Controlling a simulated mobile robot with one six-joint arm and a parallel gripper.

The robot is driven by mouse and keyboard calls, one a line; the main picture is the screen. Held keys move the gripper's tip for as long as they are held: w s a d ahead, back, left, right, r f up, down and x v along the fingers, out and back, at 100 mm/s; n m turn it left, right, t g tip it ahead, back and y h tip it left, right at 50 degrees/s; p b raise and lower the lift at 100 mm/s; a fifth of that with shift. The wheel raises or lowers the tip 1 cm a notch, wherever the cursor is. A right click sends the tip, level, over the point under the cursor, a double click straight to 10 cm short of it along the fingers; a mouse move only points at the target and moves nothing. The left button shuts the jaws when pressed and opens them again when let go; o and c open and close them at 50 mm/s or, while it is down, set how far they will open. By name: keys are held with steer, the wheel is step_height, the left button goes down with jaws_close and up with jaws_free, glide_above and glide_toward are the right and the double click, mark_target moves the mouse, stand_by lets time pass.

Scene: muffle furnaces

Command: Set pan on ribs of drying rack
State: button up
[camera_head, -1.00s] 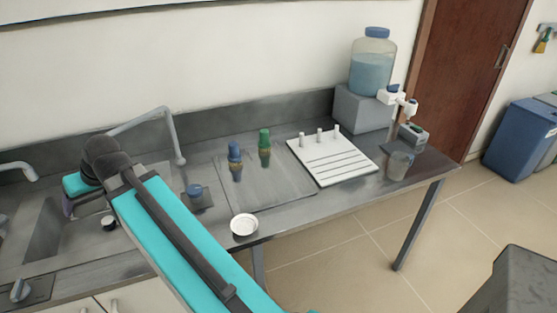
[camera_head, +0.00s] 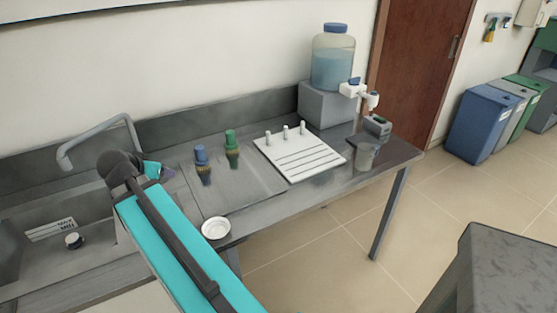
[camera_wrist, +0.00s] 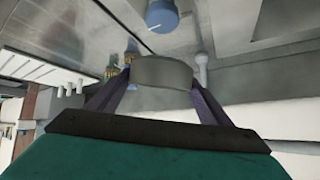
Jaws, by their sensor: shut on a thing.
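The drying rack (camera_head: 300,157) is a white board with dark ribs and several pegs, lying on the grey counter. It also shows at the left of the wrist view (camera_wrist: 38,72). The pan (camera_wrist: 162,72) is a small grey round vessel, seen from the side in the wrist view. My gripper (camera_wrist: 158,88) is shut on it, with a dark purple finger at each side. In the head view my teal arm hides the pan and most of my gripper, which is left of the rack and apart from it.
Blue (camera_head: 202,160) and green (camera_head: 232,150) capped bottles stand between my arm and the rack. A white dish (camera_head: 215,228) sits at the counter's front edge. A water jug (camera_head: 333,65) on a grey block stands behind the rack, a clear beaker (camera_head: 365,157) to its right.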

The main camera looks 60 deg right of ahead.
steer(key=s+d+f+m+g+h+b, duration=0.1)
steer(key=s+d+f+m+g, duration=0.1)
steer(key=s+d, duration=0.8)
steer(key=s+d+f+m+g+h+b, duration=0.1)
steer(key=s+d+m+g, duration=0.3)
steer(key=s+d, duration=0.7)
steer(key=s+d+f+m+g+h+b, duration=0.1)
steer(key=s+d+f+m+g, duration=0.2)
steer(key=s+d, duration=0.7)
steer(key=s+g, duration=0.1)
steer(key=s, duration=0.3)
steer(key=shift+s+d+f, duration=0.2)
steer(key=shift+d+f, duration=0.1)
steer(key=shift+f, duration=0.1)
steer(key=d+p, duration=0.1)
steer(key=d, duration=0.4)
steer(key=w+d+f+p, duration=0.1)
steer(key=d+p, duration=0.1)
steer(key=d, duration=0.3)
steer(key=d+p, duration=0.2)
steer(key=d, duration=0.3)
steer(key=shift+w+f, duration=0.2)
steer(key=shift+d, duration=0.1)
